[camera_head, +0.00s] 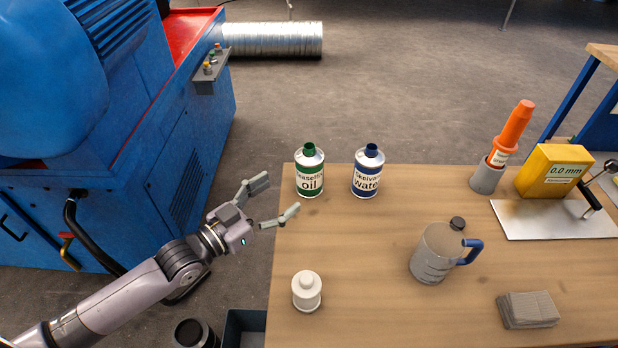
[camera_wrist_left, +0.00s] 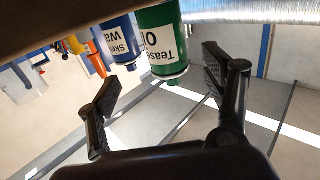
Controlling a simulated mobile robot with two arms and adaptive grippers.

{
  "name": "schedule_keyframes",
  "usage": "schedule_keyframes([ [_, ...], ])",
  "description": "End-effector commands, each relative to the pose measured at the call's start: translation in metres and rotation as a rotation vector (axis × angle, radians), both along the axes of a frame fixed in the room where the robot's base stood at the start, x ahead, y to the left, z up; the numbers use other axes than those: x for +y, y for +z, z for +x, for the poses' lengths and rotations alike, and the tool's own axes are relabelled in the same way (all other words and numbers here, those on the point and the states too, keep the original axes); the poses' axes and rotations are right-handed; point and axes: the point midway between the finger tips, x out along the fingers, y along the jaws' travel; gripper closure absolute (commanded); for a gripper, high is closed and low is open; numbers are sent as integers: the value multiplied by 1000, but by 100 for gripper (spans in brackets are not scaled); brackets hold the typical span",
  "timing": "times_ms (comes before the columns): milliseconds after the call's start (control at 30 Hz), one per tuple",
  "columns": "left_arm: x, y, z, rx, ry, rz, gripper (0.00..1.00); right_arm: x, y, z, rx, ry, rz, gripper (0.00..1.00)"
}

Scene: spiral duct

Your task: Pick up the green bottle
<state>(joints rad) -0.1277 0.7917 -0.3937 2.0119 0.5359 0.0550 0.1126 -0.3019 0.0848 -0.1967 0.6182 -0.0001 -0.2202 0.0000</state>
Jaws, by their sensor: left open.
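The green bottle (camera_head: 310,172), with a green cap and a white label reading "oil", stands upright near the table's back left corner. In the left wrist view the green bottle (camera_wrist_left: 165,55) appears upside down, beyond and between the two fingers. My left gripper (camera_head: 279,200) is open and empty, to the left of the bottle and apart from it, by the table's left edge. Its spread fingers also show in the left wrist view (camera_wrist_left: 160,95). My right gripper is in neither view.
A blue bottle (camera_head: 368,172) labelled "water" stands close to the right of the green one. A white container (camera_head: 306,291) is at the table's front left. A jug (camera_head: 433,254) stands farther right. A blue machine (camera_head: 150,130) is left of the table (camera_head: 350,245).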

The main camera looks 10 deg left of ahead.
Motion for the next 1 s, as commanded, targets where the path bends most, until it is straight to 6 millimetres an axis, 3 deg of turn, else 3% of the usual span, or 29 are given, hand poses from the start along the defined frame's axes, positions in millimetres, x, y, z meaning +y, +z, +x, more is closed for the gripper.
schedule_keyframes([
  [200,-22,-1,35,-3,1,-2,26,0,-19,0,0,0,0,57],
  [467,-32,-3,51,-1,0,0,26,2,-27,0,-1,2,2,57],
  [700,-46,-6,82,-2,0,-2,26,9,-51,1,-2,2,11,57],
  [1000,-53,-4,93,2,0,1,26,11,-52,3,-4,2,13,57],
])
